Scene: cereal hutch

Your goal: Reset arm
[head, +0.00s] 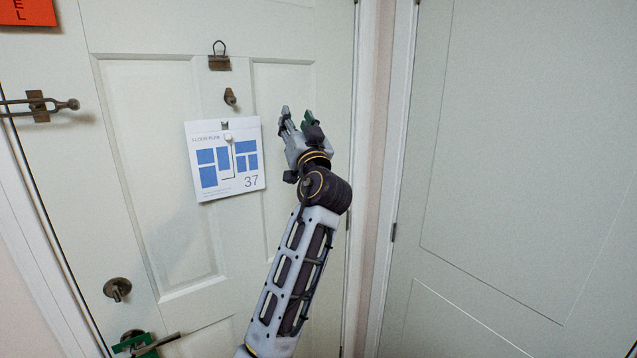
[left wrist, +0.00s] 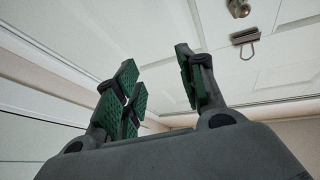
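My left gripper (head: 296,116) is raised in front of the upper right part of a white panelled door (head: 160,230) in the head view. Its arm reaches up from the bottom middle. In the left wrist view the green-padded fingers (left wrist: 160,88) stand apart with nothing between them, so it is open and empty. The gripper is to the right of a floor plan sheet (head: 225,158) marked 37. I cannot tell how far it is from the door. My right gripper is in neither view.
A binder clip (head: 219,62) and a small knob (head: 230,97) are on the door above the sheet. A latch bar (head: 40,105) is at the left, a round lock (head: 117,289) and lever handle (head: 155,343) lower left. A grey-white door (head: 520,150) fills the right side.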

